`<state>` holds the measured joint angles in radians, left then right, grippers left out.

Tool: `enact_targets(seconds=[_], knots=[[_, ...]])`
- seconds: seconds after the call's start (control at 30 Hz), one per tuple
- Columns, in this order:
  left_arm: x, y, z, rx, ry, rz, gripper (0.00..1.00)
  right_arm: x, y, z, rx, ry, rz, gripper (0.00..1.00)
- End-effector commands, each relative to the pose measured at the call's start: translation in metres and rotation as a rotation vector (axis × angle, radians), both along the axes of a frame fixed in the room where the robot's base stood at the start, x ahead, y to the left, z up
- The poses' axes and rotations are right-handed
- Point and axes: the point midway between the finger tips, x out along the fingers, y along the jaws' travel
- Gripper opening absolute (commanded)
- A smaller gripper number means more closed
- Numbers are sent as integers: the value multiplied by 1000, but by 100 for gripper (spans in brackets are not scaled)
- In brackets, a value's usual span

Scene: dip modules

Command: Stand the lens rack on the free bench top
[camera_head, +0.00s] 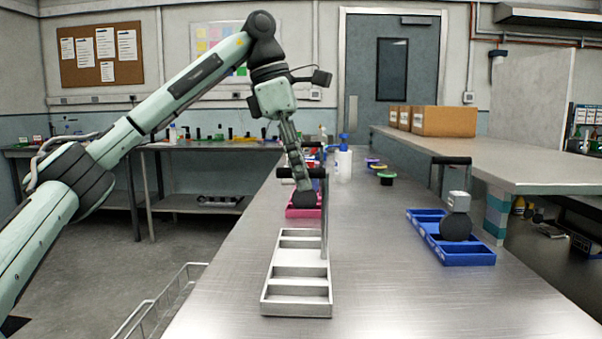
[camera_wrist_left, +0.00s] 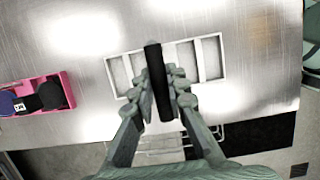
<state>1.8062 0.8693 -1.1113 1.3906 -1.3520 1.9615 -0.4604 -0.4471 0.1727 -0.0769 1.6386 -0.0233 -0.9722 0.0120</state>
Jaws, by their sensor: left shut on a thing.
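The lens rack appears to be the white tray (camera_head: 264,290) with several empty compartments, a post and a black bar handle (camera_head: 318,173). It is upright at the left side of the metal bench top (camera_head: 400,290); I cannot tell whether its base touches the bench or hangs just above. My left gripper (camera_head: 301,178) is shut on the black handle, above the tray. In the left wrist view the fingers (camera_wrist_left: 163,90) close around the dark handle (camera_wrist_left: 154,70), with the white tray (camera_wrist_left: 118,75) below. My right gripper is not in view.
A pink tray (camera_head: 300,212) with a dark round piece stands behind the white one. A blue tray (camera_head: 475,259) with a handle and dark round piece stands at right. A pump bottle (camera_head: 343,160) and small tubs (camera_head: 386,178) stand farther back. The bench middle is clear.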

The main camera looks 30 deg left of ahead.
Motion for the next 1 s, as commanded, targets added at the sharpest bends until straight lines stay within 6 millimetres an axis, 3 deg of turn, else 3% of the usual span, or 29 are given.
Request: enact_targets(seconds=[0.17, 0.2, 0.37, 0.73, 1.0], knots=[[0, 0, -1, -1, -1, -1, 0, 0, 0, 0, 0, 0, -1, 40], [0, 0, -2, 0, 0, -1, 15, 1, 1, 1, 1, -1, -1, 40], [0, 0, -1, 0, 0, -1, 34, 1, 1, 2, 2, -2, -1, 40], [0, 0, 4, -1, -1, -1, 34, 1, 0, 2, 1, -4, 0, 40], [-6, 13, 49, 0, -5, 1, 34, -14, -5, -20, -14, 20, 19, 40]])
